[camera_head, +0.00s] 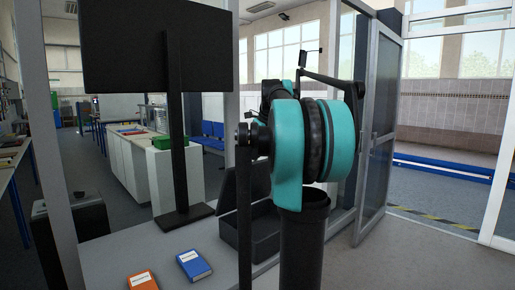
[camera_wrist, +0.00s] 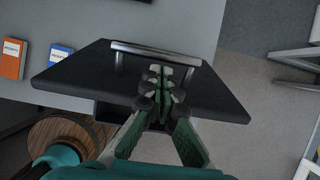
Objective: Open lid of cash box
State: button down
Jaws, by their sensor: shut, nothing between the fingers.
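The dark cash box (camera_head: 250,240) sits on the grey counter in the head view, partly hidden behind my arm. Its lid (camera_head: 236,190) looks raised and tilted above the box. In the wrist view the dark lid (camera_wrist: 95,80) fills the middle, with a metal bar handle (camera_wrist: 155,52) along its far edge. My gripper (camera_wrist: 162,72) is shut and empty. Its fingertips lie over the lid, just short of the handle in the picture; whether they touch the lid I cannot tell. My gripper's fingers are not visible in the head view.
A blue packet (camera_head: 194,265) and an orange packet (camera_head: 143,281) lie on the grey counter (camera_head: 115,250), left of the box. A black monitor on a stand (camera_head: 177,130) rises behind them. A glass door frame (camera_head: 375,140) stands to the right.

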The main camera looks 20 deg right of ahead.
jog(key=shift+x, duration=0.8)
jog(key=shift+w, duration=0.1)
jog(key=w, duration=0.1)
jog(key=w+a, duration=0.1)
jog(key=w, duration=0.1)
jog(key=w+a, duration=0.1)
jog(key=w, duration=0.1)
jog(key=shift+w+a+r, duration=0.15)
jog(key=shift+w+r, duration=0.1)
jog(key=shift+r, duration=0.05)
jog(key=v, duration=1.2)
